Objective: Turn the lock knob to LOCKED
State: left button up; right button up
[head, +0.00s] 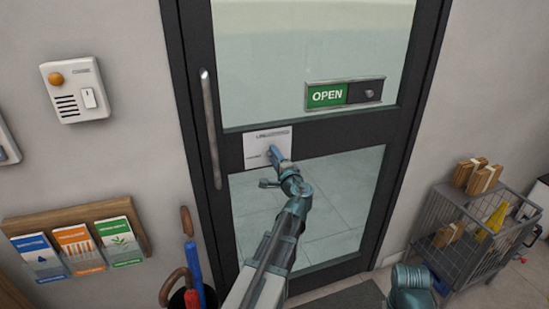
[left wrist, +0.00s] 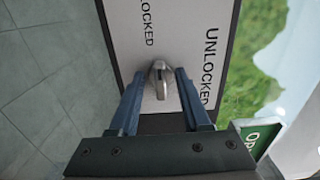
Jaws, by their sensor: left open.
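The lock plate (head: 255,147) is a white panel on the dark door frame, lettered UNLOCKED and LOCKED. Its metal lock knob (left wrist: 159,82) shows between my left gripper's fingers in the left wrist view. My left gripper (head: 275,154) is open, with its blue fingers on either side of the knob and a gap visible to each finger. In the head view the gripper hides most of the knob. Which word the knob points to I cannot tell.
A green OPEN sign (head: 327,95) is on the door right of the plate. A vertical door handle (head: 210,130) stands to the left. An umbrella stand (head: 180,297) is low at the left, and a wire cart (head: 460,240) with boxes is at the right.

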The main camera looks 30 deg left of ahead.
pick_arm(q)
jog(key=v, duration=1.3)
jog(key=shift+s+d, duration=0.25)
jog(key=shift+s, duration=0.05)
jog(key=s+d+f+n+g+h+p, duration=0.5)
jog(key=s+d+f+g+h+p, duration=0.25)
jog(key=d+f, duration=0.35)
jog(key=s+d+g+h+p, duration=0.1)
jog(key=s+d+g+h, duration=0.1)
jog(key=s+d, duration=0.3)
jog(key=s+d+f+g+h+p, duration=0.1)
jog(key=s+d, duration=0.4)
jog(key=d, duration=0.5)
jog(key=shift+s+d+f+m+g+h, duration=0.25)
jog(key=shift+d+m+g+h, duration=0.15)
jog(key=shift+g+h, duration=0.5)
